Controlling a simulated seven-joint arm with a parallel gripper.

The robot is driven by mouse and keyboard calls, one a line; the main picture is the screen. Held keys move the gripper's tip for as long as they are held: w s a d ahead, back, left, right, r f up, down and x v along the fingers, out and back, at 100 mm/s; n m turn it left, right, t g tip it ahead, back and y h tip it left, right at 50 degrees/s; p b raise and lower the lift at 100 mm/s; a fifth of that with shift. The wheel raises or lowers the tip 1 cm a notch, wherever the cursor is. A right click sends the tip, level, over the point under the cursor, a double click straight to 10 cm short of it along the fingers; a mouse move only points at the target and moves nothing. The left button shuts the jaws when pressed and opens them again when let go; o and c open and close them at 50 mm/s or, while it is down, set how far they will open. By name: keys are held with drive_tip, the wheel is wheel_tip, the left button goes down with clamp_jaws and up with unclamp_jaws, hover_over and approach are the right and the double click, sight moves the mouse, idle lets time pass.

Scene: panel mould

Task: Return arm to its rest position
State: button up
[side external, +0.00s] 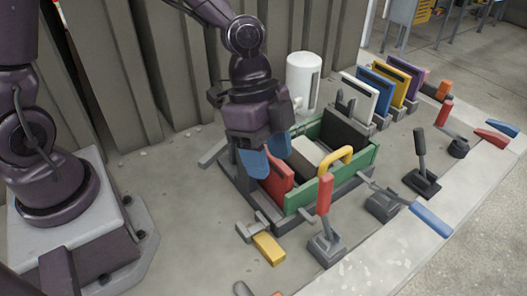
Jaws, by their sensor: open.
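My gripper (266,155) hangs above the left end of the panel mould, with its two blue fingertips pointing down and apart. Nothing shows between them. The mould has a green side wall (310,196) at the front, a red end panel (277,184) and a dark base frame (237,186). A pale grey block (306,155) and a yellow handle (336,159) sit inside it. In this view the fingers overlap the mould's left rear corner and hide part of it. I cannot tell whether they touch it.
Toggle clamps stand around the mould, with a red handle (325,194), a yellow handle (268,248) and a black handle (420,143). A white cylinder (303,82) stands behind. White (357,99), blue, yellow and purple panels stand in a row at back right. The floor at left is clear.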

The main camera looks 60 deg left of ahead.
drive_tip(key=s+a+r+n+t+y, duration=0.3)
drive_tip(key=s+a+r+n+t, duration=0.2)
drive_tip(key=s+a+r+n, duration=0.5)
drive_tip(key=a+r+n, duration=0.3)
drive_tip(key=a+r, duration=0.1)
drive_tip(key=a, duration=0.2)
drive_tip(key=shift+s+r+n+t+y, duration=0.2)
drive_tip(key=shift+r+n+t+y, duration=0.1)
drive_tip(key=shift+y, duration=0.1)
